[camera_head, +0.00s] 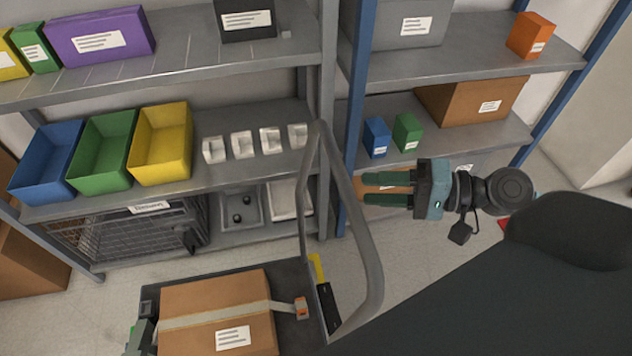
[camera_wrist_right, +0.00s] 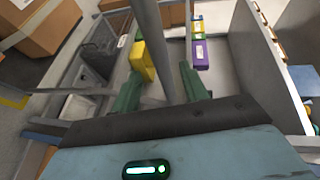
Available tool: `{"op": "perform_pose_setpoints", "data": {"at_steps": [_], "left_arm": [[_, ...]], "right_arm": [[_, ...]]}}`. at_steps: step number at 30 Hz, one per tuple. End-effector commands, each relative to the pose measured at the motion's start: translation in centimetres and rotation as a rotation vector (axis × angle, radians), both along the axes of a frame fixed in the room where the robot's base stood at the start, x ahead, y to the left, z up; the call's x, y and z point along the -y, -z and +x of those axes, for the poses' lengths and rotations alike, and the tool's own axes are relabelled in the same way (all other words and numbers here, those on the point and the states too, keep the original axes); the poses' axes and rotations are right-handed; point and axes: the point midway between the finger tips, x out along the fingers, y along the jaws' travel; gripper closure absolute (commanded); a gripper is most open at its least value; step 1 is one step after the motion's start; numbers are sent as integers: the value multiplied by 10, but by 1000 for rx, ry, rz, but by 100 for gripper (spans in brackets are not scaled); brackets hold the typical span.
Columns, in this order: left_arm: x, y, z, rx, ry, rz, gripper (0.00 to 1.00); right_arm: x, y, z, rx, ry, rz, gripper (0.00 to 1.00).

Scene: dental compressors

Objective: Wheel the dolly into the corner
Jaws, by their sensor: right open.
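The dolly is a dark flat deck (camera_head: 290,275) with a tall grey loop handle (camera_head: 369,245) at its right end. A strapped cardboard box (camera_head: 215,310) lies on the deck. My right gripper (camera_head: 364,188) is open beside the upper part of the handle, its green fingers pointing left. In the right wrist view a grey bar, apparently the handle (camera_wrist_right: 148,40), runs between the open fingers (camera_wrist_right: 158,85); contact cannot be told. A grey-green part that looks like my left gripper (camera_head: 140,335) shows at the deck's left end, largely cut off, its jaws unclear.
Shelves (camera_head: 240,190) with coloured bins and boxes stand behind the dolly. A blue shelf post (camera_head: 358,110) rises just behind the handle. A wire crate (camera_head: 130,230) sits on the low shelf. Pale floor (camera_head: 415,240) shows right of the handle, with a pale wall (camera_head: 590,110) beyond.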

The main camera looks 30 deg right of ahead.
Motion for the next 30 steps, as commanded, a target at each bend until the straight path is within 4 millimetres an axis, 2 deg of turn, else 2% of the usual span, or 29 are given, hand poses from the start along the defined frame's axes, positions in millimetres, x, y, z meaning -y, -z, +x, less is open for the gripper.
{"op": "perform_pose_setpoints", "data": {"at_steps": [8, 24, 30], "left_arm": [[0, -2, -3, -6, 0, 0, 100], [0, -11, -8, -12, 1, 1, 100], [0, -13, -10, -14, 1, 1, 100]], "right_arm": [[-4, -1, 3, 0, -1, 2, 56], [-50, 9, 40, 2, 2, 4, 56], [-60, 13, 46, -1, 1, 2, 56]]}}
